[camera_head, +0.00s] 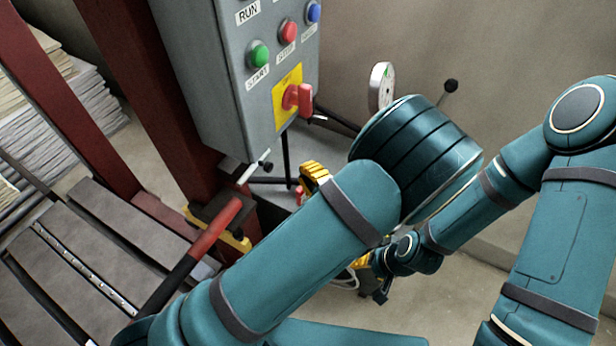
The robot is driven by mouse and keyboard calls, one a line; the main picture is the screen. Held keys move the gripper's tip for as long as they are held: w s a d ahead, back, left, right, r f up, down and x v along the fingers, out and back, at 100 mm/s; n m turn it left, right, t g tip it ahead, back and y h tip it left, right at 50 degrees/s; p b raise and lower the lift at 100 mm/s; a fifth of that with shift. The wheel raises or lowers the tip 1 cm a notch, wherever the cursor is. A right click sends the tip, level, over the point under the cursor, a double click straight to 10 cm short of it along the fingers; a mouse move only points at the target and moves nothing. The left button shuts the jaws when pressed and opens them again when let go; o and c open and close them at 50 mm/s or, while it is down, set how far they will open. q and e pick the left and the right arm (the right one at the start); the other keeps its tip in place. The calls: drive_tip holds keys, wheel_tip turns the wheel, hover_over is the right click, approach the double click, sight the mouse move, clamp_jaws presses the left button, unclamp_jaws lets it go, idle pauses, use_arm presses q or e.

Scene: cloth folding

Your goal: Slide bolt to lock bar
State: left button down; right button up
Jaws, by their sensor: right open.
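A bar (200,248), red at its upper end and black lower down, slopes up to a dark bracket with yellow parts (232,240) beside the red post. A pale metal bolt (248,174) with a rounded end stands out just above the bracket. I cannot tell whether it touches the bar. My right gripper (382,291) is small and dark at lower centre, open, well right of the bolt and apart from it. My left arm crosses the middle in front of the machine. My left gripper does not show.
A grey control box (215,85) with a green button (258,54) and a red switch (297,97) hangs above the bolt.

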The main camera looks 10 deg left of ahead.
use_arm(q)
drive_tip(key=w+a+b, duration=0.1)
drive_tip(key=a, duration=0.5)
drive_tip(key=shift+w+a+r, duration=0.15)
drive_tip(key=shift+w+a, duration=0.05)
drive_tip(key=shift+w, duration=0.05)
use_arm(e)
drive_tip(key=shift+f, duration=0.75)
